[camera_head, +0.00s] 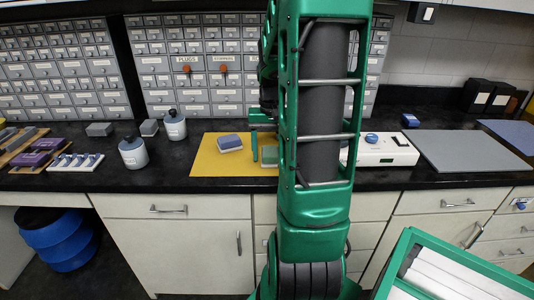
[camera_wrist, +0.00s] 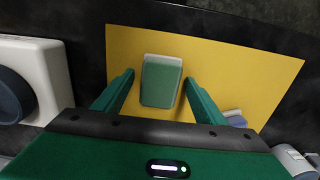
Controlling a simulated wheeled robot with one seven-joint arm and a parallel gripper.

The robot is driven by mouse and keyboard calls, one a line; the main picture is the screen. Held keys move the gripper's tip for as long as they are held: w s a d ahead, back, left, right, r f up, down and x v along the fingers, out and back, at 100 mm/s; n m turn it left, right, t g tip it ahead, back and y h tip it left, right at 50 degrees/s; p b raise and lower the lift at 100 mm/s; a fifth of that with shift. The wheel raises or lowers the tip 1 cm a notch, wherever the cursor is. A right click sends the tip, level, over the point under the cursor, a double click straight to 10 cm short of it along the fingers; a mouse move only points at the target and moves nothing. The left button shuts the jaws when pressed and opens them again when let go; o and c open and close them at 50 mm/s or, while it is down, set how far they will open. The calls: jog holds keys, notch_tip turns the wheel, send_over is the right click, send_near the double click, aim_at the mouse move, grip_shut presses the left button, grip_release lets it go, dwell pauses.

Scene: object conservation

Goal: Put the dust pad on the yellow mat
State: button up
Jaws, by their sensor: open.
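The yellow mat (camera_head: 208,166) lies on the black counter and also fills much of the wrist view (camera_wrist: 260,70). A green pad with a pale edge (camera_wrist: 160,82) lies on the mat; in the head view the pad (camera_head: 269,157) is partly hidden behind my arm. A blue pad with a pale base (camera_head: 230,142) lies on the mat to its left, and only a part of it (camera_wrist: 235,118) shows in the wrist view. I cannot tell which pad is the dust pad. My gripper (camera_wrist: 158,79) is open, with one finger either side of the green pad, apparently apart from it.
A white device with a blue knob (camera_head: 388,150) stands right of the mat, beside a grey mat (camera_head: 470,150). Two grey-white jars (camera_head: 133,153) (camera_head: 175,125) stand to the left. Drawer cabinets (camera_head: 200,75) line the back.

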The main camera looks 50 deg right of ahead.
aim_at(270, 152)
notch_tip(270, 152, up, 12)
jog(key=s+a+f+n, duration=0.1)
jog(key=s+a+f, duration=0.2)
jog(key=s+a, duration=0.3)
jog(key=s+a+f+n, duration=0.2)
jog(key=s+a+f, duration=0.2)
jog(key=s+a, duration=0.3)
jog(key=a, duration=0.3)
jog(key=shift+s+a+n, duration=0.25)
jog(key=shift+a+n, duration=0.05)
